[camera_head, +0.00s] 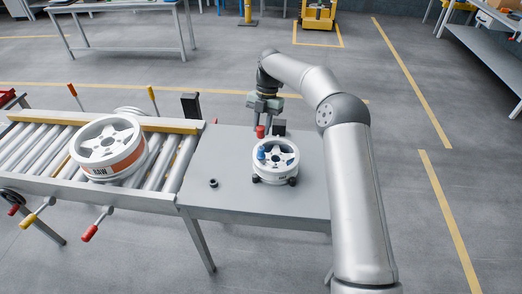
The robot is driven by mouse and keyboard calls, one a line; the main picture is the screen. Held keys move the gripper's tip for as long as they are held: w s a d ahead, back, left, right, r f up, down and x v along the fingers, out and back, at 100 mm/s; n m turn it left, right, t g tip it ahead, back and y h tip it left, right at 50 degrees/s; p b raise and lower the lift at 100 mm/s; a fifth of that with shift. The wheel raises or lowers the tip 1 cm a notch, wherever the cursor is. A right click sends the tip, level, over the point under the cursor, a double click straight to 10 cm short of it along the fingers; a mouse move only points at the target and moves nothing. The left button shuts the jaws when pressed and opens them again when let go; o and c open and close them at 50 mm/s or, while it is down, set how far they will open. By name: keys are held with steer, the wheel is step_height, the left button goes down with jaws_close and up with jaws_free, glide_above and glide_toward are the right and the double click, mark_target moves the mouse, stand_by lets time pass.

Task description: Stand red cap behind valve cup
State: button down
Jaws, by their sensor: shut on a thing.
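The small red cap (260,131) is at the tips of my gripper (262,123), which is shut on it. The gripper points down over the back of the grey table, just behind the white wheel. A small dark round cup (213,183), which looks like the valve cup, stands on the table to the left of the wheel. The red cap is behind this cup and to its right. Whether the cap touches the table is too small to tell.
A white wheel (276,167) with a blue piece (261,154) rests on dark supports. A black block (279,128) is right beside the red cap. A wheel marked RAW (108,148) lies on the roller conveyor (180,158). The table (230,203) is clear around the cup.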

steer(key=shift+r+p, duration=0.35)
steer(key=shift+r, duration=0.35)
